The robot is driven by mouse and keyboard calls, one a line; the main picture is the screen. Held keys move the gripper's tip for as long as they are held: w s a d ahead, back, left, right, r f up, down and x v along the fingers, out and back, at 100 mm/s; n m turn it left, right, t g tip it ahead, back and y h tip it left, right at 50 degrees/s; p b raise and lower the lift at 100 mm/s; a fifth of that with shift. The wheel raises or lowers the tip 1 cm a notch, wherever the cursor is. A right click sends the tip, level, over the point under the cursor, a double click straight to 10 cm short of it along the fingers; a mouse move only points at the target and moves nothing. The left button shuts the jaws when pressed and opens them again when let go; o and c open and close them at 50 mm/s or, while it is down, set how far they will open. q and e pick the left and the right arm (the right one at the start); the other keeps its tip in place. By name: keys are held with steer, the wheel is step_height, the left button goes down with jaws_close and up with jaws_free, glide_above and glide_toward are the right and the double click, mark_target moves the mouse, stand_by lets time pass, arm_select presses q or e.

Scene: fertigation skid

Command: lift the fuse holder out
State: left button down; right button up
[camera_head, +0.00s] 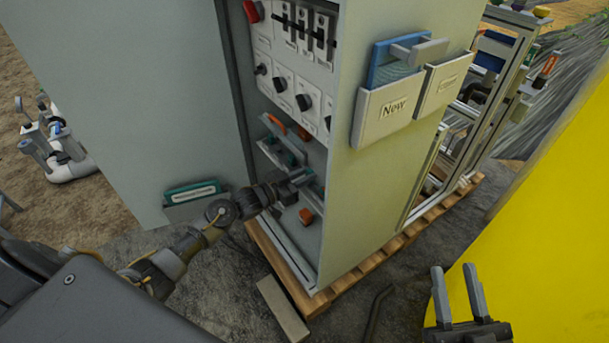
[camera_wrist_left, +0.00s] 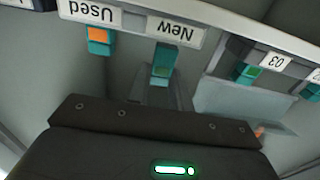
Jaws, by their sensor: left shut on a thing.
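My left gripper (camera_head: 301,178) reaches into the open cabinet at its lower rows. In the left wrist view its fingers close on a teal fuse holder (camera_wrist_left: 162,60) below the upside-down "New" label. The fingers partly hide the holder, and I cannot tell whether it is still seated. A teal block with an orange face (camera_wrist_left: 99,40) sits at the "Used" label beside it. Another teal holder (camera_wrist_left: 246,71) sits near the "03" label. My right gripper (camera_head: 459,295) is open and empty, outside the cabinet at lower right.
The open door (camera_head: 130,110) stands left of the cabinet, with a teal booklet (camera_head: 192,190) in its pocket. A wooden pallet (camera_head: 345,276) lies below. A yellow surface (camera_head: 560,200) bounds the right.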

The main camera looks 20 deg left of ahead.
arm_select(q)
steer(key=shift+p+v, duration=1.45)
steer(key=shift+v, duration=0.95)
steer(key=shift+p+v, duration=0.4)
steer(key=shift+v, duration=0.7)
